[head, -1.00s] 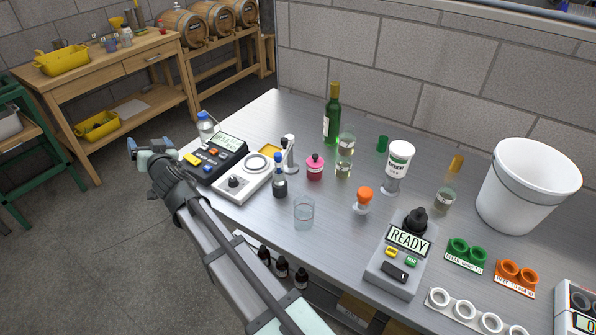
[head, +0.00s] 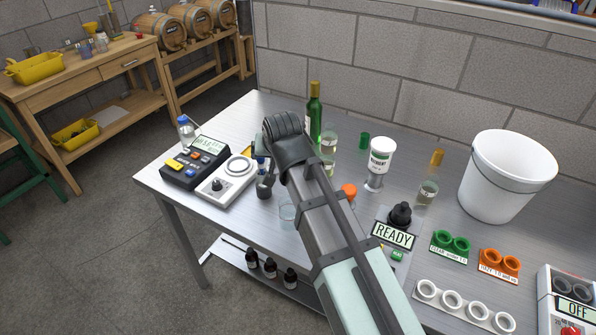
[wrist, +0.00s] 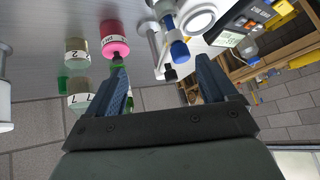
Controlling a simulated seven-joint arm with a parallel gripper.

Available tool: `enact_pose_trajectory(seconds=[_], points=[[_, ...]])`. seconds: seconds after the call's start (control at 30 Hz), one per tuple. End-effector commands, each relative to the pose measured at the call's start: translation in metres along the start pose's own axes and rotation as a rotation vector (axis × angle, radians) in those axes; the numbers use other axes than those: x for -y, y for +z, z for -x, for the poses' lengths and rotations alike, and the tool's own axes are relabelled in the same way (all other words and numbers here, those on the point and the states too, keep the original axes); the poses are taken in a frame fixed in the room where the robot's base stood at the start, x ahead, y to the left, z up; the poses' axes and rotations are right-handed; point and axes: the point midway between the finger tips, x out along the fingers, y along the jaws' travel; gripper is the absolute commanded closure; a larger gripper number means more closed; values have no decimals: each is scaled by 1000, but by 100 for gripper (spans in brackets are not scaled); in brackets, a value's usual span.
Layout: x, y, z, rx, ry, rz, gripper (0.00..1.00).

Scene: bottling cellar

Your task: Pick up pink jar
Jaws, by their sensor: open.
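The pink jar (wrist: 114,38) shows in the wrist view at the upper left, with a dark top that points toward my left finger. In the head view my arm hides it. My gripper (wrist: 162,75) is open, with its two blue fingers spread and nothing between them. The jar lies beyond the left fingertip, to the left of the gap between the fingers. In the head view my wrist is over the bench, and the fingers are mostly hidden.
Numbered glass vessels (wrist: 77,50) stand on the jar's other side. A green bottle (head: 314,118) rises behind my wrist. A white bucket (head: 500,180) stands at the right.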

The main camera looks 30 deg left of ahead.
Motion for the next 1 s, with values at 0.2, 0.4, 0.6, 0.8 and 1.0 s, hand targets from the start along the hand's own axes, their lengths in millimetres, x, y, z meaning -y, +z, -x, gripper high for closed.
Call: enact_pose_trajectory(seconds=[0.2, 0.4, 0.6, 0.8, 1.0], points=[[-44, 8, -5, 102, 13, 66, 15], [-74, -7, -28, 109, 20, 168, 15], [-89, -14, -41, 109, 23, 221, 15], [-90, -11, -64, 110, 23, 225, 15], [-91, -8, -95, 110, 23, 224, 15]])
